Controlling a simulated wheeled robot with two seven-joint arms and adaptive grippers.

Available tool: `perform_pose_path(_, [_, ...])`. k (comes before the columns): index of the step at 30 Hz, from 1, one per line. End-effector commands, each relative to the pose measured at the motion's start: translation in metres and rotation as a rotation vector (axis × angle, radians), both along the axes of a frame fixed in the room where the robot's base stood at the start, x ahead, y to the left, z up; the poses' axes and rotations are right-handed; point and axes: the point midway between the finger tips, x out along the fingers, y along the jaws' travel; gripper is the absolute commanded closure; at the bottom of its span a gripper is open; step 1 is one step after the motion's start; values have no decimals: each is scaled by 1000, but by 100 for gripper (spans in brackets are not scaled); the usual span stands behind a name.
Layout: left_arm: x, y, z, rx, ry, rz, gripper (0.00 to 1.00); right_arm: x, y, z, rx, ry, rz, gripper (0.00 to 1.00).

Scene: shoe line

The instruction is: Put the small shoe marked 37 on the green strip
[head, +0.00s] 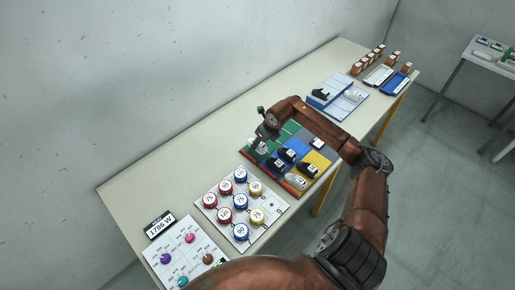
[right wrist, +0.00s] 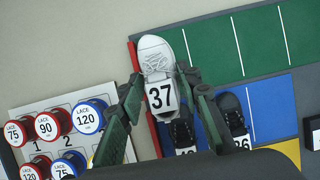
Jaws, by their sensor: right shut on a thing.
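The white shoe marked 37 (right wrist: 155,52) is between the fingers of my right gripper (right wrist: 162,84) in the right wrist view, toe pointing away. It overlaps the left end of the green strip (right wrist: 211,47), beside the red edge; I cannot tell whether it touches the strip. In the head view my right gripper (head: 261,137) is over the far left corner of the coloured mat, shut on the shoe, which shows small and white (head: 262,145). The green strip (head: 290,127) runs along the mat's far side, partly hidden by my arm. My left gripper is out of view.
Black shoes (head: 281,164) stand on the blue part of the mat, with a white shoe (head: 296,182) near the yellow. A board of lace spools (head: 241,204) lies left of the mat. A blue tray with shoes (head: 337,98) is beyond it. The strip's rightward sections look empty.

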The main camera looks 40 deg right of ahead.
Motion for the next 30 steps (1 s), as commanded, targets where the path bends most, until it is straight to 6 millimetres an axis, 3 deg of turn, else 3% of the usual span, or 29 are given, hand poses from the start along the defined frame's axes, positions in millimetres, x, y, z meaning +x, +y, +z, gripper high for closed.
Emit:
perform_pose_path(8, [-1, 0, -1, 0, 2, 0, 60, 14, -6, -18, 1, 0, 0, 93])
perform_pose_path(15, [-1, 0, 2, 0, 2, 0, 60, 15, -6, -48, 3, 0, 0, 93])
perform_pose_path(25, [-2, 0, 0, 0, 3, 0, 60, 15, -7, -52, 0, 0, 1, 93])
perform_pose_path(26, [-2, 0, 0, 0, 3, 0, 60, 15, -7, -53, 0, 1, 1, 68])
perform_pose_path(30, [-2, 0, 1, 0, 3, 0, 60, 15, -7, -52, 0, 0, 1, 61])
